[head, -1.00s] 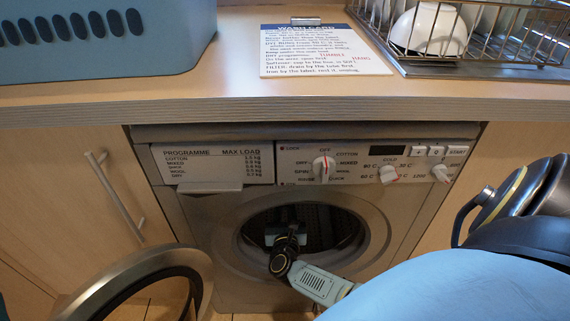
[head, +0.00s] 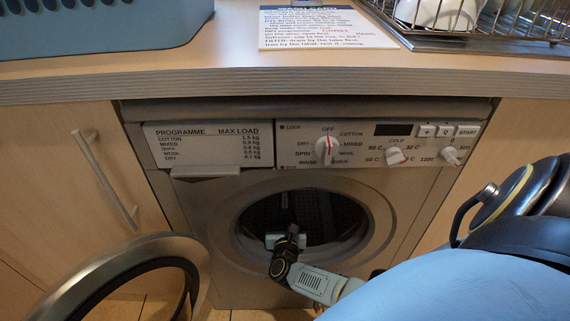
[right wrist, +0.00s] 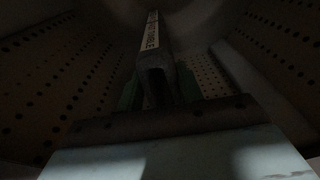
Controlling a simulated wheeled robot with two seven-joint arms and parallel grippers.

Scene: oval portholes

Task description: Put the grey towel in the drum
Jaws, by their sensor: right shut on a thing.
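The washing machine's open round porthole shows the dark drum (head: 322,207) in the head view. My right gripper (head: 289,238) reaches into the porthole, at its lower left part. In the right wrist view the gripper (right wrist: 157,92) is inside the drum (right wrist: 215,75), between perforated walls. It is shut on a dark grey folded thing, which looks like the grey towel (right wrist: 156,66). The picture is very dark, so the towel's edges and whether it touches the drum wall cannot be told. In the head view the towel cannot be made out. My left gripper is not in view.
The round door (head: 118,275) stands open at the lower left. Above are the control panel (head: 376,145) and a worktop (head: 250,68) with a blue basket (head: 90,22), a printed card (head: 325,27) and a dish rack (head: 470,38).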

